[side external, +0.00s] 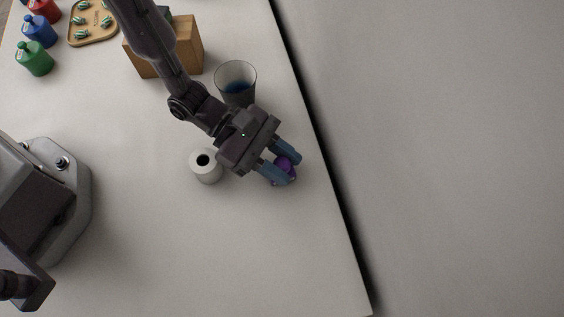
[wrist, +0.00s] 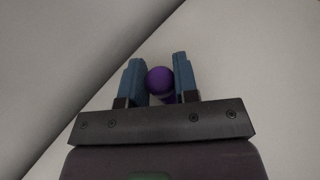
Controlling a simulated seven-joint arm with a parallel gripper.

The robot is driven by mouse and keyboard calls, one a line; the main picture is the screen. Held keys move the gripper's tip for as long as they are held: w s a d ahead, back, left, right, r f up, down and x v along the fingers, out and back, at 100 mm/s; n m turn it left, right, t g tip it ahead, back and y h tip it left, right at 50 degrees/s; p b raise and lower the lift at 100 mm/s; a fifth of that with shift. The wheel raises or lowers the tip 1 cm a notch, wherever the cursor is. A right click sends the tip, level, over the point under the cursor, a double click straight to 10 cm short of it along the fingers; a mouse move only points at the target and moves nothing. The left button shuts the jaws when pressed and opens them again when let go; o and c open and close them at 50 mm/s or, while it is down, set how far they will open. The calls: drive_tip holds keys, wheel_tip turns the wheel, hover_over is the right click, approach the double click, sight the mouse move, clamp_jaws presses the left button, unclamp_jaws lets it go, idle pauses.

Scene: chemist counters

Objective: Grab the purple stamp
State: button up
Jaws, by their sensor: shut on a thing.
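The purple stamp (side external: 284,163) is near the right edge of the counter, between the two blue fingers of my gripper (side external: 283,166). In the wrist view the stamp's round purple knob (wrist: 160,80) shows between the fingertips of my gripper (wrist: 158,78). My gripper is shut on the stamp. The fingers hide part of its lower body. I cannot tell whether its base touches the counter.
A white cylinder with a dark hole (side external: 206,166) stands just left of my gripper. A wooden block (side external: 188,45), a tray (side external: 92,38) and green (side external: 34,60) and blue (side external: 39,31) stamps are farther back. The front counter (side external: 230,260) is clear.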

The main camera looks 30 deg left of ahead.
sight(282, 163)
drive_tip(key=shift+r, duration=0.1)
wheel_tip(282, 163, up, 10)
drive_tip(key=shift+f, duration=0.1)
idle(0.3)
